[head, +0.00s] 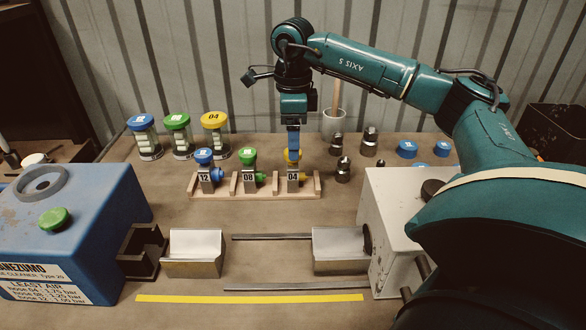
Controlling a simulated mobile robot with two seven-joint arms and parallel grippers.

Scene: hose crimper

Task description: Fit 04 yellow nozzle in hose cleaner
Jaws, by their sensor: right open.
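The yellow 04 nozzle (287,157) stands upright in the right-hand slot of a small wooden rack (225,191), behind its 04 label. My right gripper (293,151) points straight down at this nozzle from above. Its jaws are open, with the fingers in front of most of the yellow top, and I cannot tell whether they touch it. The blue hose cleaner (125,204) stands at the left, with a grey ring (41,183) and a green knob (54,219) on top. My left gripper is out of view.
The rack also holds a blue 12 nozzle (204,156) and a green 08 nozzle (248,156). Jars with blue, green and yellow lids (213,120) stand behind. Metal fittings (370,141) and a cup (334,122) are back right. Metal trays (194,265) and rods lie in front.

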